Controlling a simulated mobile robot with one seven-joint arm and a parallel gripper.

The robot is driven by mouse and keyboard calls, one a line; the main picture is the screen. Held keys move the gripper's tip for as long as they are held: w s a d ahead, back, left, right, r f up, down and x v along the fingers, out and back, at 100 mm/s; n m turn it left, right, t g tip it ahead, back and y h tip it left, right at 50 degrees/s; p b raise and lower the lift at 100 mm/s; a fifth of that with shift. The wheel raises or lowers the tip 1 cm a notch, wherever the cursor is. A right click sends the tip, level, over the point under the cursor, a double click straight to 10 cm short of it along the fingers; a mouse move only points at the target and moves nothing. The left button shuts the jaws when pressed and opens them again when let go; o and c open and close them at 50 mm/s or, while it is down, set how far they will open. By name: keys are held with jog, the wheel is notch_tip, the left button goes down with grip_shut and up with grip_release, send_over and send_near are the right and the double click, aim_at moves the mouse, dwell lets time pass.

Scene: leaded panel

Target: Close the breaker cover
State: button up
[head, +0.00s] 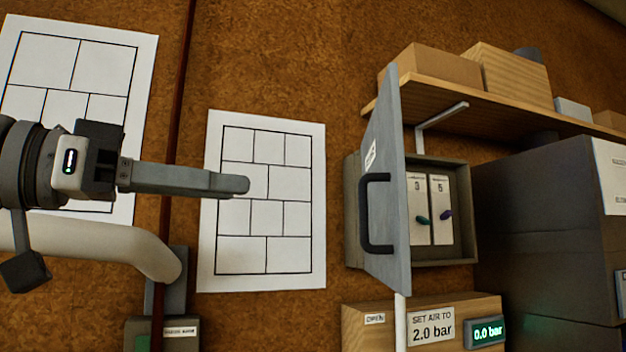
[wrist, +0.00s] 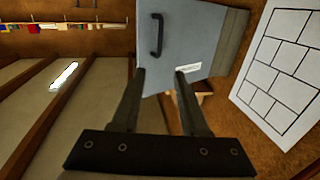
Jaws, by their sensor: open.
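The breaker cover (head: 388,190) is a grey door with a black handle (head: 366,213), hinged on a grey wall box (head: 464,215). It stands swung open, roughly edge-on in the head view, and the box interior shows two white breakers (head: 431,208) marked 3 and 5. My gripper (head: 240,185) is left of the cover, apart from it, in front of a wall sheet. In the wrist view the cover (wrist: 182,40) and its handle (wrist: 157,34) show beyond my open, empty gripper (wrist: 161,75). The finger gap is hidden in the head view.
A wooden shelf (head: 480,92) with boxes is above the breaker box. A wooden box labelled "SET AIR TO 2.0 bar" (head: 420,322) is below it, and a large dark cabinet (head: 540,220) is at right. Paper sheets (head: 265,280) hang on the wall. Open space lies between my gripper and the cover.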

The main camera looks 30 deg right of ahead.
aim_at(365, 193)
jog(key=d, duration=1.7)
jog(key=shift+s, duration=0.35)
jog(key=shift+d, duration=0.1)
grip_shut()
dwell(0.5)
